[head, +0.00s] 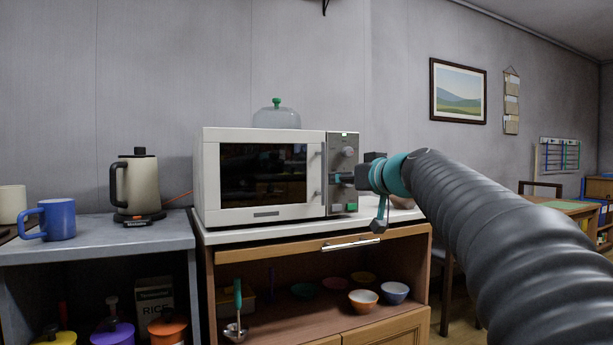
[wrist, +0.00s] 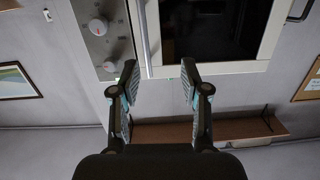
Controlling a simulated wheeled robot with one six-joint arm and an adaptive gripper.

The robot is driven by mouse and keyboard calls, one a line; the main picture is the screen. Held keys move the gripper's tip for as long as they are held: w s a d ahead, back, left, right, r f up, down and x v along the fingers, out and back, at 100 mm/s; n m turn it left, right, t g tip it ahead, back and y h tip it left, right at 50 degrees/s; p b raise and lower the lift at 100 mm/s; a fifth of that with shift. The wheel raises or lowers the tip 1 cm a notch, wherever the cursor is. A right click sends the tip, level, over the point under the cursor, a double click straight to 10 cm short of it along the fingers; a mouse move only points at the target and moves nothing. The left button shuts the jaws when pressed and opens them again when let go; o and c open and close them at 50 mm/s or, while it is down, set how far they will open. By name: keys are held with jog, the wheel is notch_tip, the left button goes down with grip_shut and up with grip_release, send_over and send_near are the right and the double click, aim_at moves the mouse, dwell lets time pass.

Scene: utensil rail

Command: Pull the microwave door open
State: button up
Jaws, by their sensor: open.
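The white microwave (head: 210,180) stands on the cabinet top, with its dark-windowed door (head: 262,208) shut. Its upright handle (head: 323,160) is at the door's right edge, beside the grey control panel (head: 343,152). In the wrist view, my gripper (wrist: 158,70) is open and empty. The handle (wrist: 145,35) runs down toward the gap between the fingertips, nearer the left finger. I cannot tell whether the fingertips reach past the handle. The dark door window (wrist: 205,30) lies to its right.
A glass dome with a green knob (head: 277,115) sits on or behind the microwave. A kettle (head: 138,186) and blue mug (head: 57,219) stand on the left counter. The cabinet shelf below holds several bowls (head: 363,300). The space before the door looks clear.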

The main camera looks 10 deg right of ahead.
aim_at(325, 164)
jog(key=shift+t, duration=0.7)
jog(key=w+r+p, duration=0.1)
jog(key=w, duration=0.3)
jog(key=w+a+r+p, duration=0.1)
jog(key=w+p, duration=0.1)
jog(key=w, duration=0.3)
jog(key=w+p, duration=0.1)
jog(key=w, duration=0.4)
jog(key=shift+a+r, duration=0.4)
jog(key=shift+p+x, duration=0.45)
jog(key=shift+x, duration=0.45)
jog(key=shift+f, duration=0.15)
grip_shut()
